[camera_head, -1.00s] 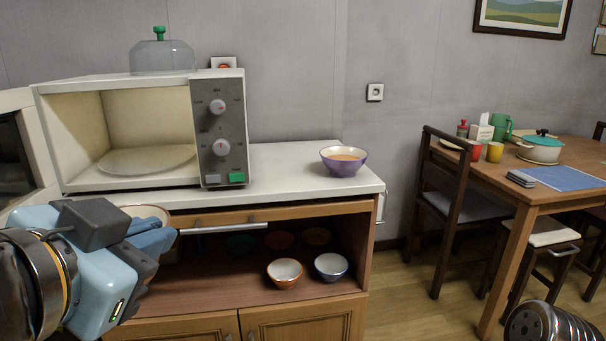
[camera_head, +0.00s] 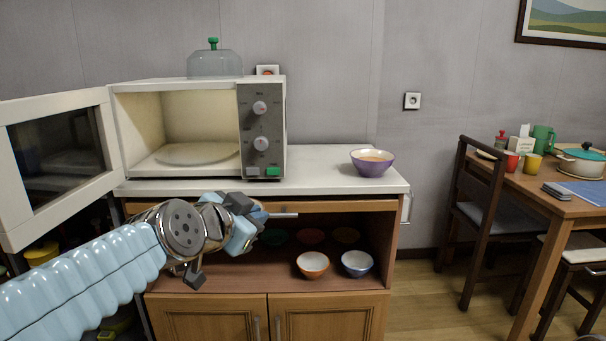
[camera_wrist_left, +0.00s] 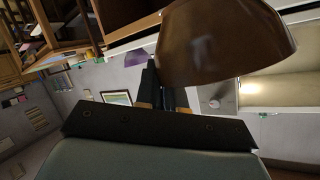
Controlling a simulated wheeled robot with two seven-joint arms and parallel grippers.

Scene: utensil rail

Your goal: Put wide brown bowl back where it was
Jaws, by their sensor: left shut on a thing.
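My left gripper (camera_head: 252,226) is in front of the cabinet's top edge, below the open microwave (camera_head: 263,100). In the left wrist view the gripper (camera_wrist_left: 168,92) is shut on the wide brown bowl (camera_wrist_left: 225,45), at its rim. The bowl looks smooth and dark brown outside and is tilted in that picture. In the head view the gripper and wrist hide the bowl. The microwave's turntable plate (camera_head: 197,153) is empty. My right gripper is not in view.
A purple bowl (camera_head: 372,165) stands on the white countertop (camera_head: 325,180). On the open shelf below are an orange bowl (camera_head: 312,266), a blue bowl (camera_head: 357,265) and several dim bowls behind. The microwave door (camera_head: 60,160) swings out left. A dining table and chairs stand right.

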